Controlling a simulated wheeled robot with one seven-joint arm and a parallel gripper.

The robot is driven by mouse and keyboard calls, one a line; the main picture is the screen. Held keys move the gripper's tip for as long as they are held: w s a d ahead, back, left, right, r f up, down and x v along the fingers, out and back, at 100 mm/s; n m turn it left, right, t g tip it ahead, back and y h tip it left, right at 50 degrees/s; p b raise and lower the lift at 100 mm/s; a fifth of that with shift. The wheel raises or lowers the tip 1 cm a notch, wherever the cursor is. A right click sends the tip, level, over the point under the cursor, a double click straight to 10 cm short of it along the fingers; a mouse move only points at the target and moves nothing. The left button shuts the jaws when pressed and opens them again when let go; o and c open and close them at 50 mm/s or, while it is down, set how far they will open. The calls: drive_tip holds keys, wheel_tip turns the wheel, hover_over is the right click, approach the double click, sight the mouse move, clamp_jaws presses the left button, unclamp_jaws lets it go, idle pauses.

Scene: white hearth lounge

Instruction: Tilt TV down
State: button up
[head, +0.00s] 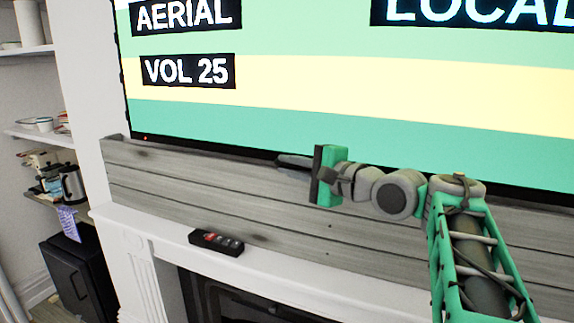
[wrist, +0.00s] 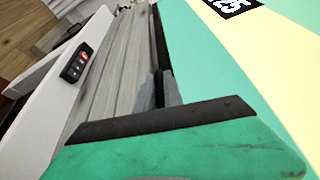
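The TV (head: 330,100) is a large, wide screen on the wall, lit with green and yellow bands and lettering. Its thin black lower edge runs just above grey wood boards. It also shows in the wrist view (wrist: 215,60), along the right side. My gripper (head: 280,160) is at the TV's lower edge, with its fingers pointing left along it. In the wrist view the grey fingers (wrist: 160,92) look close together, beside the dark edge. I cannot tell whether they touch or pinch that edge.
A white mantel (head: 150,228) runs below the grey boards (head: 190,180). A small black remote-like box (head: 216,242) lies on it; it also shows in the wrist view (wrist: 76,62). A dark fireplace opening is below. Shelves with kitchen items (head: 70,183) stand at the left.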

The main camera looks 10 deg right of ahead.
drive_tip(key=shift+d+f, duration=0.1)
drive_tip(key=shift+f, duration=0.1)
clamp_jaws()
drive_tip(key=shift+s+d, duration=0.2)
drive_tip(key=shift+d, duration=0.05)
idle(0.4)
